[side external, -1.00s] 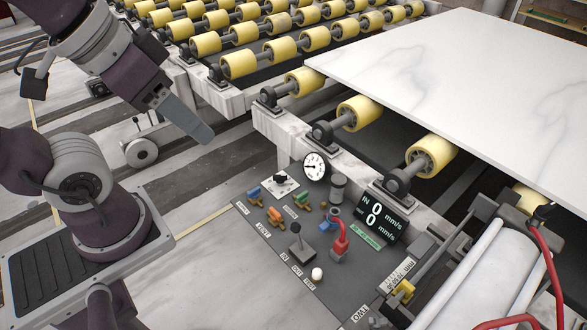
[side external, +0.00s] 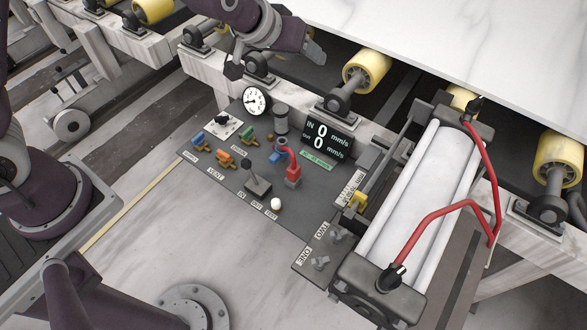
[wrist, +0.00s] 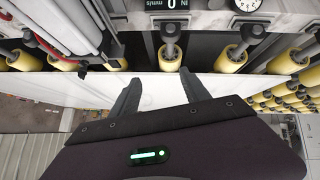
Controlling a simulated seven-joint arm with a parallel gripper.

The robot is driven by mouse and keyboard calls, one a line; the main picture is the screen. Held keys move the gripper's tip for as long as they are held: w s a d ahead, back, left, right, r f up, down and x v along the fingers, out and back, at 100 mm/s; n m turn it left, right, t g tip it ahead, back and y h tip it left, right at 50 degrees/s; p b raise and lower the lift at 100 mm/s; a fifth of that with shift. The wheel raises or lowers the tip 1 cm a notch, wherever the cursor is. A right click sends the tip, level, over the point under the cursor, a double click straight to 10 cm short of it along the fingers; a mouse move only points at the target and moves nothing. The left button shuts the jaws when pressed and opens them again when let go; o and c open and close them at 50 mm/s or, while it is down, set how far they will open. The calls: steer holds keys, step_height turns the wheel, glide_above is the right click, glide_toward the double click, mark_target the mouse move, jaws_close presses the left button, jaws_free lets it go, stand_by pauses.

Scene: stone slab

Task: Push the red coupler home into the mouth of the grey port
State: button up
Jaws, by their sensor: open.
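The red coupler (side external: 293,171) stands on the dark control panel in the side external view, with a short red hose curving up from it toward a blue fitting (side external: 277,156). A small grey piece (side external: 292,184) shows at the coupler's foot; I cannot tell if it is the grey port or how deep the coupler sits. My gripper (side external: 314,48) is at the top, beyond the panel near the rollers and slab, well away from the coupler. In the wrist view my gripper (wrist: 163,85) has its two fingers apart with nothing between them. The coupler is not clear there.
The white slab (side external: 450,40) lies behind on yellow rollers.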

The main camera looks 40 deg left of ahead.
steer(key=w+d+f+t, duration=0.1)
steer(key=w+d+f, duration=0.15)
steer(key=f, duration=1.25)
steer(key=t+y, duration=0.1)
steer(key=t, duration=0.2)
glide_above(291, 171)
steer(key=d, duration=0.2)
step_height(291, 171, down, 17)
steer(key=s+f, duration=0.1)
steer(key=s+a+f+m, duration=0.1)
steer(key=s+f, duration=0.1)
steer(key=s+a+f+m, duration=0.1)
steer(key=s, duration=0.1)
steer(key=shift+f+t, duration=0.2)
steer(key=shift+t, duration=0.2)
steer(key=x, duration=0.6)
steer(key=shift+w+f, duration=0.1)
steer(key=shift+w, duration=0.1)
steer(key=shift+w+f, duration=0.1)
steer(key=shift+w, duration=0.15)
jaws_close()
